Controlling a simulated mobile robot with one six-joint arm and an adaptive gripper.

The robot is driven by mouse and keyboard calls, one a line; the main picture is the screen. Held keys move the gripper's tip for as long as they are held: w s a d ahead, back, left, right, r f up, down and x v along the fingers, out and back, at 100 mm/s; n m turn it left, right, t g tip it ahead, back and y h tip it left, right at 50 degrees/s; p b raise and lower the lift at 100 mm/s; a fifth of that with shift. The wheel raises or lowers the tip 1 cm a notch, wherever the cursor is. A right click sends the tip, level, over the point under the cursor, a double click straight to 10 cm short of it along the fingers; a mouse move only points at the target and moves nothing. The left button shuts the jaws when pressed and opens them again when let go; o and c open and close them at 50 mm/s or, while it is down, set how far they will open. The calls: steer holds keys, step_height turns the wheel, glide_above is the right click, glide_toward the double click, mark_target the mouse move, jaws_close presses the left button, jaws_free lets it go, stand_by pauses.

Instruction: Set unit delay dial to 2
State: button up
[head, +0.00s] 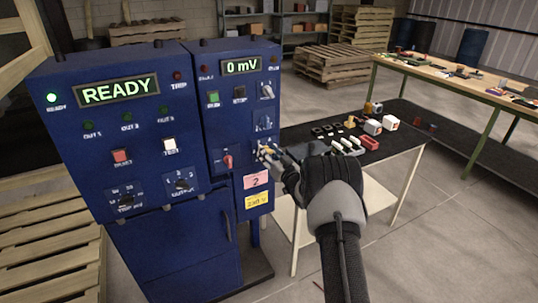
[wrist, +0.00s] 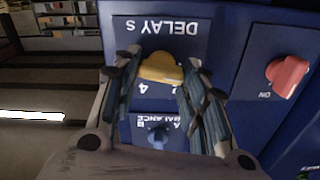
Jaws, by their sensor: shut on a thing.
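The unit delay dial (wrist: 160,68) is a yellow knob on a blue panel, beside the label "DELAY s", which reads upside down in the wrist view. A "4" shows beside the knob; the other scale marks are hidden or unclear, so I cannot tell its setting. My gripper (wrist: 152,78) is shut on this dial, with one finger on either side. In the head view my gripper (head: 268,154) reaches the right side of the narrow blue cabinet (head: 216,125) and mostly covers the dial.
A blue balance knob (wrist: 157,133) and a red ON switch (wrist: 288,75) sit close by. The narrow cabinet's display (head: 241,66) reads 0 mV; the wide one's display (head: 117,91) reads READY. A black-topped table (head: 300,133) with small parts stands right of the cabinets.

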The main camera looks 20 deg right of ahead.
steer(key=m, duration=0.4)
steer(key=shift+m, duration=0.3)
steer(key=m, duration=0.4)
steer(key=shift+d+f+m, duration=0.1)
steer(key=shift+m, duration=0.2)
steer(key=o, duration=1.1)
steer(key=shift+c, duration=0.2)
steer(key=s, duration=1.2)
steer(key=shift+d, duration=0.2)
